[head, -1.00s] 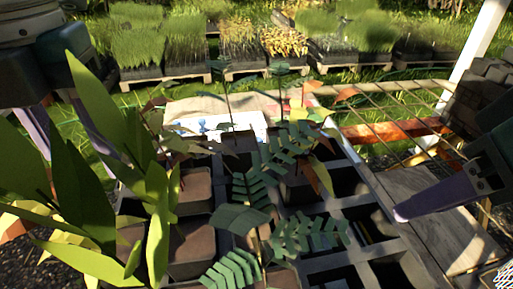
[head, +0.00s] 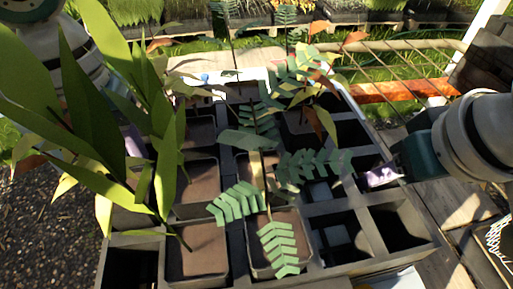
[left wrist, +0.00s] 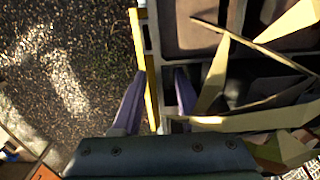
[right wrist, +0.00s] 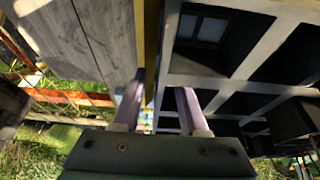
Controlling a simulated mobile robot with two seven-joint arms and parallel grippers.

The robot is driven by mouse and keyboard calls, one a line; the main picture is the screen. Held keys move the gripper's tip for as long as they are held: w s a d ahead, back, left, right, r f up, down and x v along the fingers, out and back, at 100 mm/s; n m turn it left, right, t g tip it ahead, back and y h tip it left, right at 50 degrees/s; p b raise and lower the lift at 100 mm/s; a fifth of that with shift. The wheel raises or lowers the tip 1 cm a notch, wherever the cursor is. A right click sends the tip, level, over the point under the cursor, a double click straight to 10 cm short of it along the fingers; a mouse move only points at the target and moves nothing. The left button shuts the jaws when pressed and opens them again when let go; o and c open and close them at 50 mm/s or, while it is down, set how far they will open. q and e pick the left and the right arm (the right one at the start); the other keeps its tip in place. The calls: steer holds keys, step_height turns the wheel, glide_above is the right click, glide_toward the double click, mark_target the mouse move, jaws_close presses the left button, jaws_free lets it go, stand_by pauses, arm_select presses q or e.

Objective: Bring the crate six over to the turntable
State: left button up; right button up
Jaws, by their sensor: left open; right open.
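A dark grey crate (head: 237,262) with square compartments fills the middle of the head view. Potted plants stand in its left and middle compartments; several on the right are empty. No number is readable on it. My right gripper (head: 383,176) is open at the crate's right side. In the right wrist view its fingers (right wrist: 158,85) lie on either side of the crate's yellow-edged outer wall. My left gripper (head: 134,146) is mostly hidden behind leaves in the head view. In the left wrist view its open fingers (left wrist: 160,76) straddle the left outer wall. I cannot make out a turntable.
Grey planks (head: 440,230) lie right of the crate, with a wire mesh and orange rail (head: 385,91) behind. Gravel (head: 45,230) is at the left. Trays of seedlings (head: 360,12) stand on grass at the back. Tall leaves rise above the crate's left side.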

arm_select(q)
steer(key=shift+f, duration=0.25)
arm_select(e)
steer(key=shift+w+f, duration=0.1)
steer(key=shift+f, duration=0.15)
arm_select(q)
jaws_close()
arm_select(e)
jaws_close()
stand_by(0.8)
